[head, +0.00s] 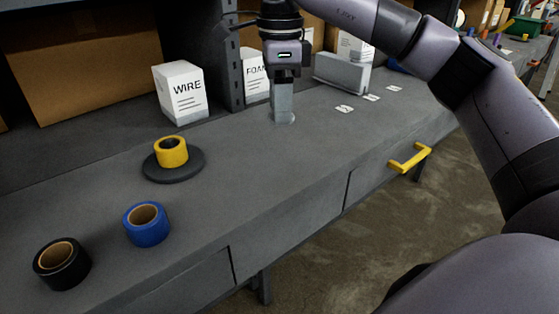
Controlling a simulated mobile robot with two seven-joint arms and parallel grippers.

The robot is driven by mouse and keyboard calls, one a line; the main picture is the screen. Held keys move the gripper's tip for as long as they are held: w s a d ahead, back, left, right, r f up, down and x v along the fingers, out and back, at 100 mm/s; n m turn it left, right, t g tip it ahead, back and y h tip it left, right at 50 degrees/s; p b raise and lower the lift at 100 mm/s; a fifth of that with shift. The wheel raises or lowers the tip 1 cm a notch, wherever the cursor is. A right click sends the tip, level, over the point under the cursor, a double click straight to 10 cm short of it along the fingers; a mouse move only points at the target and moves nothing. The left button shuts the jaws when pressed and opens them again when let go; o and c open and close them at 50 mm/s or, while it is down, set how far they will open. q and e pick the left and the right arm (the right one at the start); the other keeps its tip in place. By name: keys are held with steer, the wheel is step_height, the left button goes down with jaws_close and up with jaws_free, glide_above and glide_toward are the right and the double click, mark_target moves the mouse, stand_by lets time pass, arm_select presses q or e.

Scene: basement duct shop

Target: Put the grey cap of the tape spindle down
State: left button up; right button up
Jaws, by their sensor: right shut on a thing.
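My right gripper (283,112) points straight down over the middle of the grey bench, shut on the grey cap (285,119). Only a little of the cap shows at the fingertips, low at the bench top; I cannot tell whether it touches. The tape spindle's dark round base (187,172) stands to the left, with a yellow tape roll (173,152) on it. A blue tape roll (147,225) and a black tape roll (62,264) sit on the bench nearer the front left. My left gripper is out of view.
A white WIRE box (181,93) and a FOAM box (256,78) stand behind, beside a dark shelf post (229,60). A grey metal block (341,73) and small white labels (371,97) lie to the right. The bench between spindle and gripper is clear. A yellow drawer handle (410,158) sticks out in front.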

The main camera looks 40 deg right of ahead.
glide_above(280, 168)
step_height(280, 168, down, 6)
steer(key=shift+s+r, duration=0.1)
steer(key=shift+r, duration=0.1)
step_height(280, 168, down, 5)
steer(key=shift+f, duration=0.1)
steer(key=shift+f+b, duration=0.1)
steer(key=shift+b, duration=0.2)
steer(key=o, duration=1)
